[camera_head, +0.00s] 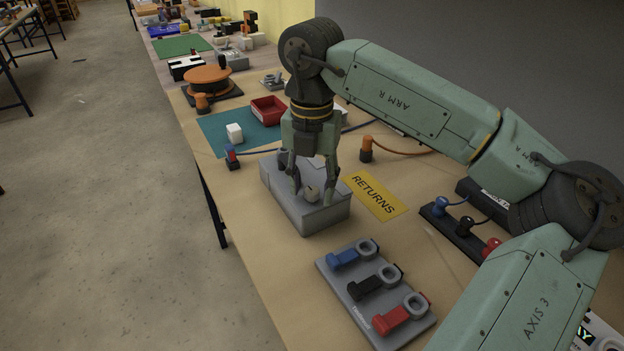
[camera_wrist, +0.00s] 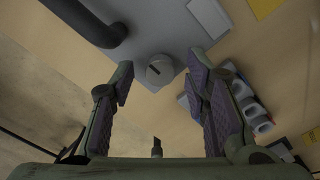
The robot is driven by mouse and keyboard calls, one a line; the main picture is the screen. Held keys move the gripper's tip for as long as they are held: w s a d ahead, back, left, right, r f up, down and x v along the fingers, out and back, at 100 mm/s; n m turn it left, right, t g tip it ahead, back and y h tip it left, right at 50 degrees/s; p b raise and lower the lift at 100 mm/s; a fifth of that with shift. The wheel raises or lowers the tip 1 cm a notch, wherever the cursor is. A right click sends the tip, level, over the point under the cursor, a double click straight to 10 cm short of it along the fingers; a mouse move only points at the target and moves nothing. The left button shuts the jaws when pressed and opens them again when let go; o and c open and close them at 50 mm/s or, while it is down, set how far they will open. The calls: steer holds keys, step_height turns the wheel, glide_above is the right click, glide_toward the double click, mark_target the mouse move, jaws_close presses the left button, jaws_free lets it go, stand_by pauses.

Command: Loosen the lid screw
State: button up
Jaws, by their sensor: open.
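The grey box (camera_head: 290,212) stands on the bench under my gripper. Its lid screw (camera_head: 311,194) is a pale round knob near the front right end of the lid. In the wrist view the lid screw (camera_wrist: 160,72) shows a dark slot and lies between and beyond the fingertips. My gripper (camera_head: 312,197) points down over the screw, one finger on each side. In the wrist view my gripper (camera_wrist: 161,68) is open, with clear gaps to the knob and nothing held. A dark curved handle (camera_wrist: 88,22) is on the lid; my gripper partly hides it in the head view.
A yellow RETURNS mat (camera_head: 375,196) lies right of the box. A grey rack (camera_head: 340,285) with blue, black and red plugs is in front. A green mat (camera_head: 215,130), red tray (camera_head: 268,110) and orange reel (camera_head: 208,78) are behind. The bench edge is close on the left.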

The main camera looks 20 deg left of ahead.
steer(key=shift+c, duration=0.3)
jaws_close()
stand_by(0.3)
